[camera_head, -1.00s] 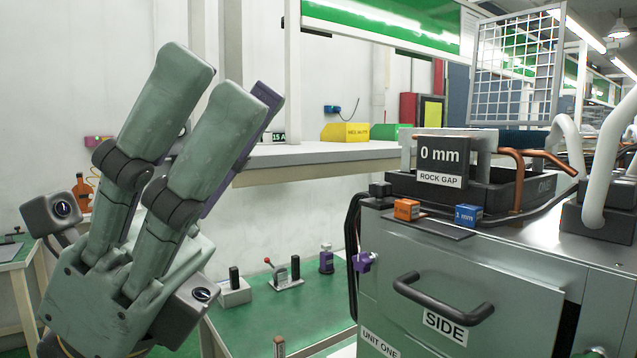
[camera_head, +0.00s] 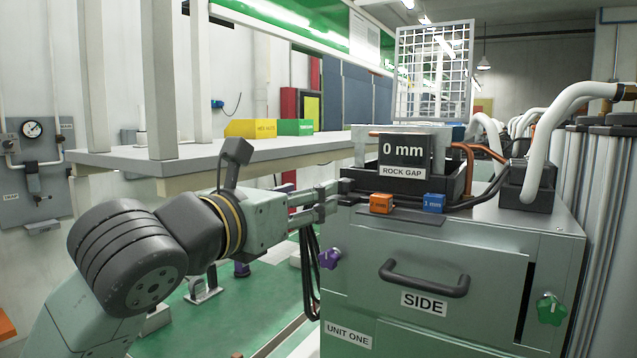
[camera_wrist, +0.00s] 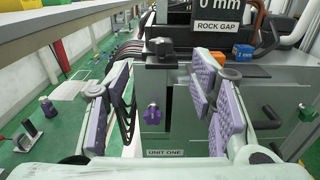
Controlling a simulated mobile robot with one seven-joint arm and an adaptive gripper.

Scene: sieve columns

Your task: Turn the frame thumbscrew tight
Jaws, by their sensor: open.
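A small black knob (camera_head: 346,186) sits at the left end of the black frame (camera_head: 458,184) on top of the green-grey cabinet. It looks like the frame thumbscrew, and it also shows at the upper middle of the wrist view (camera_wrist: 160,48). My gripper (camera_head: 330,200) is open and empty, with its fingers pointing at the cabinet's top left edge, close to the knob. In the wrist view my gripper's purple-padded fingers (camera_wrist: 160,95) are spread wide, with the knob beyond and above the gap. I cannot tell the exact distance or whether the screw is tight.
A purple knob (camera_head: 330,258) is on the cabinet's left front, and a green knob (camera_head: 551,309) on its right. Orange (camera_head: 381,203) and blue (camera_head: 434,203) blocks sit on top near the front edge. Black cables (camera_head: 308,270) hang at left. A shelf (camera_head: 250,155) runs behind my arm.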

